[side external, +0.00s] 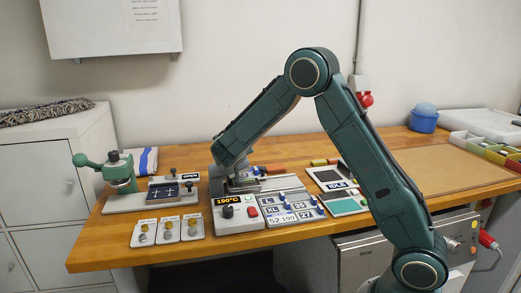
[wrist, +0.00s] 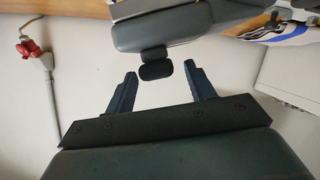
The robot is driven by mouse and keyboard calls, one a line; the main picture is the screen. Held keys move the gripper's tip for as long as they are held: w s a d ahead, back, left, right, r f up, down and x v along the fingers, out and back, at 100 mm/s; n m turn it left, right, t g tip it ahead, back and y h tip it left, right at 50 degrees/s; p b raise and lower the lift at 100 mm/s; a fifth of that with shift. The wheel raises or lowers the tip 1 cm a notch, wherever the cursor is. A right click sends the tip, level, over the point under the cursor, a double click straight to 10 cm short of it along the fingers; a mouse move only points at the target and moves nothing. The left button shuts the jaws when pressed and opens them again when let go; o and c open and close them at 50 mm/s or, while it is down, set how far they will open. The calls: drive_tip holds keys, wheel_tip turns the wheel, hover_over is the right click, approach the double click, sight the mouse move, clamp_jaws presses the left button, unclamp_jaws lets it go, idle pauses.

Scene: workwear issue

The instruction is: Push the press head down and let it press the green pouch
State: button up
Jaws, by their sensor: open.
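A press with an orange "190°C" display (side external: 238,201) stands on the bench under the end of my arm. In the wrist view, a grey body that looks like its press head (wrist: 180,22) fills the top, with a short black handle (wrist: 156,71) sticking out. My gripper (wrist: 161,77) is open, one dark finger on each side of the handle in the picture. I see no contact, and cannot tell whether the handle is truly between the fingertips. A flat green piece (side external: 346,206) lies right of the press; I cannot tell if it is the pouch. The press's inside is hidden.
A green lever press (side external: 119,170) stands on a grey base at the left. Number tiles (side external: 289,208), a sign reading "IDLE" (side external: 338,185) and small plates with knobs (side external: 167,230) crowd the bench front. A brown mat (side external: 450,165) at the right is clear.

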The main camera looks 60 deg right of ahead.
drive_tip(key=shift+x, duration=0.9)
